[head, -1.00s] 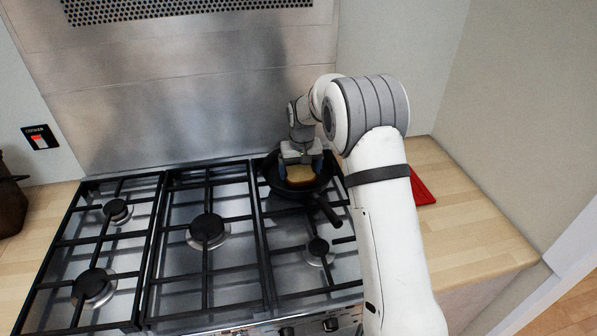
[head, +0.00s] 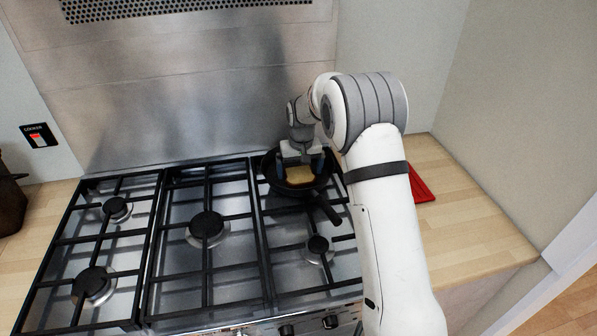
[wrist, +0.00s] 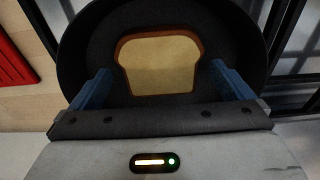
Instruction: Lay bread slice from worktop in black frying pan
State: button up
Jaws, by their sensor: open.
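The bread slice (head: 299,175) lies in the black frying pan (head: 325,206), on the back right of the cooker. In the wrist view the slice (wrist: 160,65) shows flat with its brown crust, inside the round dark pan (wrist: 82,45). My gripper (head: 301,162) is over the pan with its fingers pointing down. In the wrist view its blue fingers (wrist: 160,84) stand apart, one on each side of the slice, with a gap at both sides. The gripper hides part of the slice and pan in the head view.
The gas hob (head: 207,228) has black grates and several bare burners. A red flat item (head: 422,186) lies on the wooden worktop (head: 465,220) at the right, partly behind my arm. A dark pot (head: 10,200) stands at the left edge. The back panel rises close behind the pan.

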aim_at(301, 178)
notch_tip(301, 178, up, 11)
jog(key=s+b, duration=0.1)
jog(key=b, duration=0.1)
jog(key=s+d+r, duration=0.5)
jog(key=s, duration=0.3)
jog(key=s+d, duration=0.3)
jog(key=s, duration=0.7)
jog(key=s+d+m+t, duration=0.1)
jog(key=s+d, duration=0.1)
jog(key=s, duration=0.7)
jog(key=s+d+m+t, duration=0.1)
jog(key=s+d, duration=0.2)
jog(key=s, duration=0.7)
jog(key=shift+s+d+f, duration=0.3)
jog(key=shift+s+f, duration=0.05)
jog(key=shift+c, duration=0.4)
